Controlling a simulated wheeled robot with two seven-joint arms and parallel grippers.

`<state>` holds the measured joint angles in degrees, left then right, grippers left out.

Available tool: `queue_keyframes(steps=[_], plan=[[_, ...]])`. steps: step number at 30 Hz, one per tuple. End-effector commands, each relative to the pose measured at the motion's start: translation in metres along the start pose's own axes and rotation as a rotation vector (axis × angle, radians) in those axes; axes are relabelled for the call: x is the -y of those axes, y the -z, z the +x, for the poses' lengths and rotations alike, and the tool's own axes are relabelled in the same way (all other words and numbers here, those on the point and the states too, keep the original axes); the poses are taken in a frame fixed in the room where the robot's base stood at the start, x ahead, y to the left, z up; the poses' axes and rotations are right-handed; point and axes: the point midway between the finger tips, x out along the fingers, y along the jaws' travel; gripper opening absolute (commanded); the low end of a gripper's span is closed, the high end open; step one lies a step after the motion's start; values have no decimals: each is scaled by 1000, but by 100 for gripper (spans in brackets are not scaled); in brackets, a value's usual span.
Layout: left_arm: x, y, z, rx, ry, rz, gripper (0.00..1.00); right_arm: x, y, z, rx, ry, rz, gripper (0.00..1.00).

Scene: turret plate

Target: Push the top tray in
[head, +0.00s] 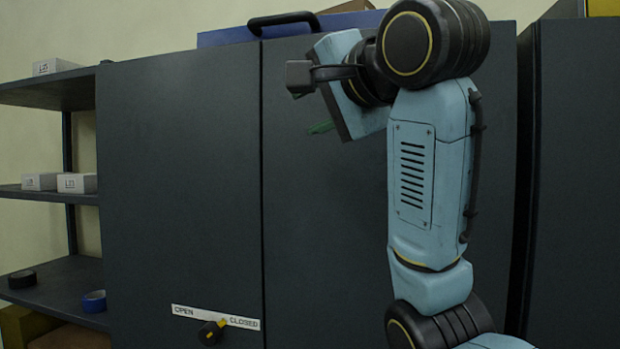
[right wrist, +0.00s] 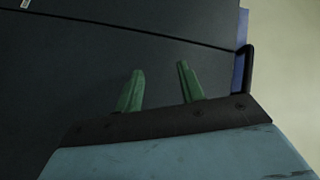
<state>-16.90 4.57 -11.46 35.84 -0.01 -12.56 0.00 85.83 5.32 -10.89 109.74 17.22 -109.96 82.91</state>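No tray can be made out in either view. The dark grey cabinet (head: 180,180) fills the middle of the head view, and its two door panels look shut; it also fills much of the right wrist view (right wrist: 70,80). My right gripper (head: 319,128) is in front of the cabinet's upper part, with its green fingertips partly hidden by the hand. In the right wrist view the two green fingers (right wrist: 158,82) stand apart with nothing between them. I cannot tell whether they touch the door. My left gripper is not in view.
A blue case (head: 225,36) with a black handle (head: 284,19) lies on top of the cabinet. A knob (head: 209,333) sits below an OPEN/CLOSED label (head: 216,317). At left, shelves (head: 60,92) hold white boxes and tape rolls. Another dark cabinet (head: 578,160) stands at right.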

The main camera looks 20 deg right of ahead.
Motion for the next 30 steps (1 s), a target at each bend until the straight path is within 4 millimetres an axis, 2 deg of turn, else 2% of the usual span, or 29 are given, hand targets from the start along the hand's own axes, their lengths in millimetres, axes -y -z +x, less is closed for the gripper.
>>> queue_keyframes(steps=[9,15,21,30], plan=[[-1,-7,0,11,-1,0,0,-55,-14,34,29,-75,-74,39],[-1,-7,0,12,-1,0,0,-80,-22,46,44,-107,-111,39],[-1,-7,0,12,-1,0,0,-92,-25,52,51,-121,-129,39],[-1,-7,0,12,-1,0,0,-93,-25,52,52,-123,-131,39]])
